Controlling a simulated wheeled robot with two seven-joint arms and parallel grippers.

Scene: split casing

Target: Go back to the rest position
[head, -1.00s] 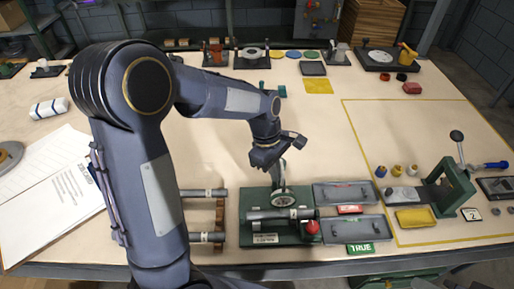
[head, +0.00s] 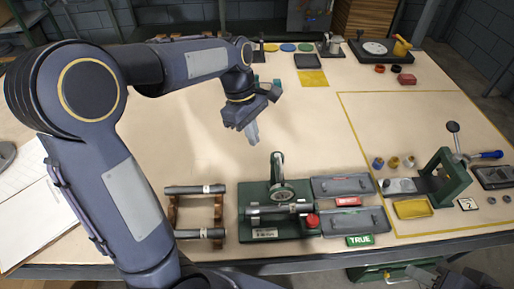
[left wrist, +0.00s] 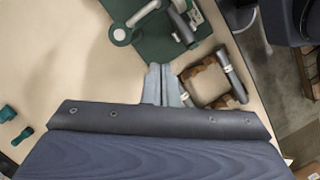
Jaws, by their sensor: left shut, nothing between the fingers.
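My left gripper (head: 253,134) hangs above the table behind the green test stand (head: 252,200), clear of it. Its fingers are together and empty, and they also show in the left wrist view (left wrist: 164,84).
A wooden rack (head: 219,210) with grey cylinders stands left of the stand. Grey trays (head: 343,187) with red and green labels lie to its right. A green press (head: 450,180) stands further right. Papers lie at the left. The table's middle is mostly clear.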

